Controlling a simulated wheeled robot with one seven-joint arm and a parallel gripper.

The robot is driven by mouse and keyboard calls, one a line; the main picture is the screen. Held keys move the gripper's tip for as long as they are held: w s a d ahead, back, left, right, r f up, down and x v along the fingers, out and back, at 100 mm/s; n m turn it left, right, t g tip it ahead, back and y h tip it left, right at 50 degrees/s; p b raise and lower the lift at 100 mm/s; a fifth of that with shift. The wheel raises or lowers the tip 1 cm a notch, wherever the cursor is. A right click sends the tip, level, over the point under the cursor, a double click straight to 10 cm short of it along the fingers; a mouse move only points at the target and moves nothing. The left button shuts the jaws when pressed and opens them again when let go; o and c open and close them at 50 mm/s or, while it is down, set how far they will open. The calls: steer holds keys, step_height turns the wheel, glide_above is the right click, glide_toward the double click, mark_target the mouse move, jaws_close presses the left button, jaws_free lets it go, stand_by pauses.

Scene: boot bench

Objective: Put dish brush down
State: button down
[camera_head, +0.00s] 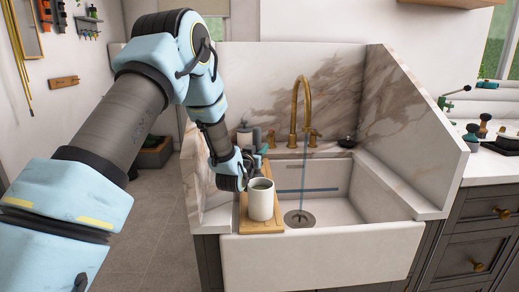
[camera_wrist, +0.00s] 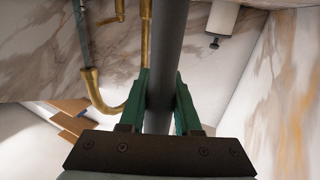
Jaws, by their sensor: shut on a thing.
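My gripper (camera_wrist: 160,78) is shut on a dark grey rod, which I take to be the handle of the dish brush (camera_wrist: 166,35). The rod stands between the two green fingers in the wrist view and runs out of the top of the picture. Its head is not clearly seen. In the head view my gripper (camera_head: 258,161) is over the left side of the sink (camera_head: 322,243), just behind a white cup (camera_head: 261,200). The brush is too small there to make out clearly.
The cup stands on a wooden board (camera_head: 243,222) at the sink's left side. A gold faucet (camera_head: 294,110) rises behind the basin, with a drain (camera_head: 299,218) below. Marble walls enclose the sink's back and sides. Counter items stand at right.

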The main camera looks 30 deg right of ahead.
steer(key=shift+f, duration=0.2)
steer(key=c, duration=0.6)
jaws_free()
steer(key=shift+r, duration=0.1)
steer(key=shift+r, duration=0.1)
steer(key=b+v, duration=0.2)
steer(key=v, duration=1)
steer(key=shift+s, duration=0.1)
